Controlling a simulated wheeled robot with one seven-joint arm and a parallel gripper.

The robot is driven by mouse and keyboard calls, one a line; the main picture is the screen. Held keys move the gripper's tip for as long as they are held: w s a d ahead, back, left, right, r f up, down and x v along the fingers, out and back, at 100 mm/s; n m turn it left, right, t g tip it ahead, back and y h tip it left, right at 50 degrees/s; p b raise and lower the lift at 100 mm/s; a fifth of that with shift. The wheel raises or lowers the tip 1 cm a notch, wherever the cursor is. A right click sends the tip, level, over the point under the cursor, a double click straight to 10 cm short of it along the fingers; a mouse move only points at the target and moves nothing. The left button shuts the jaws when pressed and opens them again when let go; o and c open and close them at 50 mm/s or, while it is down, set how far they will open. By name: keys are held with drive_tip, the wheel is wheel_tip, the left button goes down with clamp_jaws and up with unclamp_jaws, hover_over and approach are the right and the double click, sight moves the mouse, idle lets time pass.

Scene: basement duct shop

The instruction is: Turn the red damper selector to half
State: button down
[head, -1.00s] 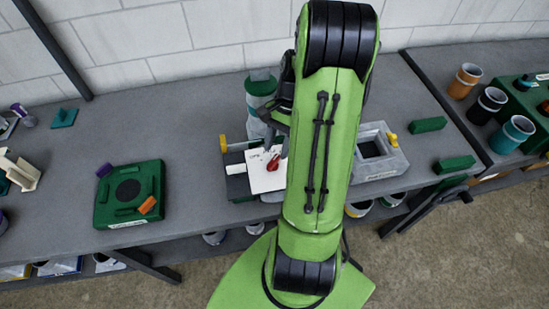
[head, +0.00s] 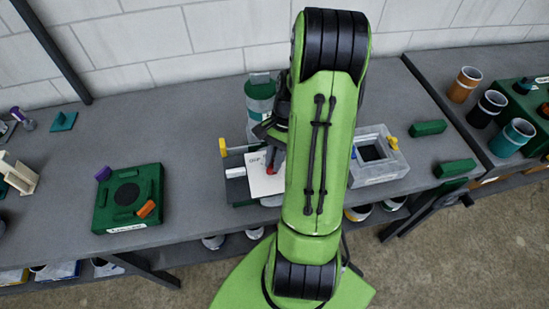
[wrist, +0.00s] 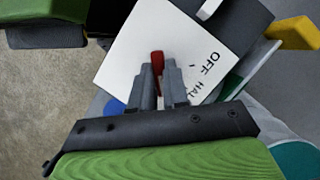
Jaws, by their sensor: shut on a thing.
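The red damper selector (wrist: 157,60) sits on a white plate (wrist: 130,50) in the wrist view. The plate carries the word "OFF" and a partly hidden word beginning "HA". My gripper (wrist: 160,78) is shut on the selector, one grey finger on each side of it. In the head view the selector (head: 270,169) shows only as a small red spot under my gripper (head: 273,155), and the white plate (head: 262,184) is partly covered by my arm. The selector's exact pointing direction is hard to tell.
A grey box with a square opening (head: 392,170) stands right of my arm. A green block with a dark disc (head: 148,185) lies to the left. A green cylinder (head: 260,95) stands behind the plate. Bare bench (head: 195,150) lies between the left block and the plate.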

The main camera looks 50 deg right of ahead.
drive_tip(key=n, duration=0.2)
drive_tip(key=n+g+h, duration=0.1)
drive_tip(key=n, duration=0.1)
drive_tip(key=shift+w+n+g, duration=0.2)
drive_tip(key=shift+n+g, duration=0.1)
drive_tip(key=shift+a+n+g+h, duration=0.1)
drive_tip(key=shift+n+g+h, duration=0.45)
drive_tip(key=shift+n, duration=1.45)
drive_tip(key=c, duration=1.1)
unclamp_jaws()
drive_tip(key=p+v, duration=0.2)
drive_tip(key=v, duration=1.3)
drive_tip(key=shift+w+r, duration=0.25)
drive_tip(key=shift+r, duration=0.05)
